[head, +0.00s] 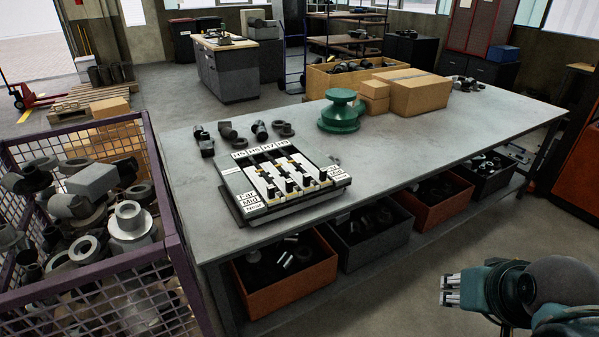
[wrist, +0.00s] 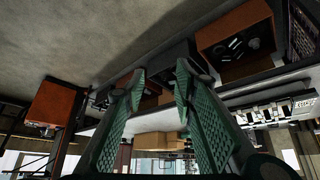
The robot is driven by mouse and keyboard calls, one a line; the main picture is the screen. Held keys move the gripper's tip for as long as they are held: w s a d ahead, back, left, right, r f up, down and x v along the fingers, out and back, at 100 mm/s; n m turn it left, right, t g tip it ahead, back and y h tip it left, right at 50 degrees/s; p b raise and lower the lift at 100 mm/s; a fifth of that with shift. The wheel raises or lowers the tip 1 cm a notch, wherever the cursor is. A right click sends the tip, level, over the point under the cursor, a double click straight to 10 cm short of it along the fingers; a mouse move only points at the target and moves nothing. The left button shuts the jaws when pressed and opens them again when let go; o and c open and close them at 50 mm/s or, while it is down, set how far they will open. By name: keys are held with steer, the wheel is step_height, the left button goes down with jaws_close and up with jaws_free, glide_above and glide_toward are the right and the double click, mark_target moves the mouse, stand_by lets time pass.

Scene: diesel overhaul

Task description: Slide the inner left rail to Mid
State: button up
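The rail board (head: 236,178) is a pale panel with several parallel slots on the near left of the workbench. White label tiles line its back edge, and Far, Mid and Near labels sit at its front left. A black knob stands in each slot toward the front; the inner left rail's knob (head: 289,186) is second from the left. Its exact mark is too small to tell. My gripper (head: 450,290) is at the lower right, clear of the bench and far from the board. In the wrist view, its green fingers (wrist: 161,80) are apart with nothing held between them.
Dark fittings (head: 228,131) lie behind the board, with a green flanged part (head: 341,112) and cardboard boxes (head: 418,93) farther right. The workbench (head: 390,165) is bare right of the board. Bins (head: 287,286) sit under it. A purple mesh crate (head: 165,205) stands at left.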

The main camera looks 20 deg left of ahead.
steer(key=w+a+r+n+g+p, duration=0.1)
steer(key=w+a+r+p, duration=0.1)
steer(key=w+a+r, duration=0.3)
steer(key=w+a+r+n+g+p, duration=0.1)
steer(key=w+a+r+p, duration=0.25)
steer(key=w, duration=0.35)
steer(key=n+g+p, duration=0.5)
steer(key=n+p, duration=0.1)
steer(key=p, duration=0.6)
glide_above(289, 180)
steer(key=f, duration=0.4)
steer(key=d+f, duration=0.1)
steer(key=f, duration=0.1)
steer(key=shift+s+f, duration=0.1)
steer(key=shift+f, duration=0.15)
steer(key=shift+a+f+n, duration=0.3)
steer(key=shift+a+f, duration=0.05)
steer(key=shift+a, duration=0.2)
steer(key=shift+f, duration=0.1)
steer(key=shift+f, duration=3.8)
